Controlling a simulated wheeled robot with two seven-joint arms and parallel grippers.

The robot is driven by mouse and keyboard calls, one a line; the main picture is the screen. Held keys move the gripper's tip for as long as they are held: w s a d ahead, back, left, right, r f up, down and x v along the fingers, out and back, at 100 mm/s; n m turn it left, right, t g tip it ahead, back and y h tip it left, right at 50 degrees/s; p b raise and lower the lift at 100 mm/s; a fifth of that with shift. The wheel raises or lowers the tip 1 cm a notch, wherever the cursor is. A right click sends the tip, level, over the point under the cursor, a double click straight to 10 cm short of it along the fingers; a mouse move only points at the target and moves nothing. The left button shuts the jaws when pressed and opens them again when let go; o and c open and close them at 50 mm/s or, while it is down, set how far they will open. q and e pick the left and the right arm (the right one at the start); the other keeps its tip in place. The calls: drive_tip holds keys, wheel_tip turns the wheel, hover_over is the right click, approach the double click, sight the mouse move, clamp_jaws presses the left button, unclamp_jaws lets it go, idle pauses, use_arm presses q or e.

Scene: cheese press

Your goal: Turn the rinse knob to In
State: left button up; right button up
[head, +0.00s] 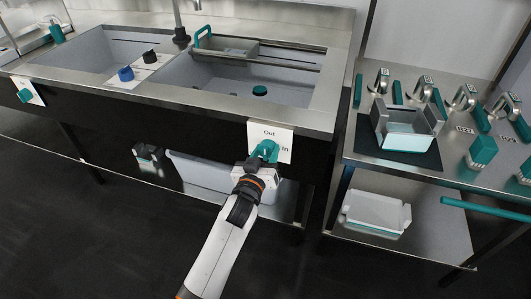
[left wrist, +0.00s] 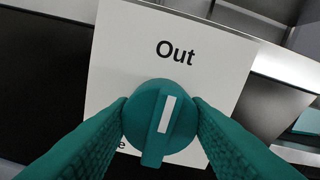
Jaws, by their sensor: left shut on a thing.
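The rinse knob (left wrist: 160,122) is a round teal dial with a raised grip bar and a white mark. In the left wrist view the mark points up, roughly at the word Out on the white label plate (left wrist: 130,60). The plate is on the front of the sink in the head view (head: 285,150), with Out at the top and In at the right. My left gripper (head: 264,157) is shut on the knob, a teal finger on each side. In the wrist view the right finger hides the In side. My right gripper is not in view.
Above is a steel sink (head: 225,108) with two basins. Another teal knob (head: 25,95) is at the far left of its front. A lower shelf holds a pale bin (head: 205,172). At the right, a steel table (head: 345,150) carries a mould on a dark mat and several metal-and-teal fittings.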

use_arm(q)
drive_tip(key=shift+m, duration=0.3)
drive_tip(key=m+p, duration=0.1)
drive_tip(key=m, duration=0.3)
drive_tip(key=shift+r+p, duration=0.1)
drive_tip(key=shift+p, duration=0.3)
drive_tip(key=m, duration=0.7)
drive_tip(key=shift+m+p, duration=0.3)
drive_tip(key=shift+p, duration=0.1)
drive_tip(key=m, duration=0.4)
drive_tip(key=shift+m, duration=0.8)
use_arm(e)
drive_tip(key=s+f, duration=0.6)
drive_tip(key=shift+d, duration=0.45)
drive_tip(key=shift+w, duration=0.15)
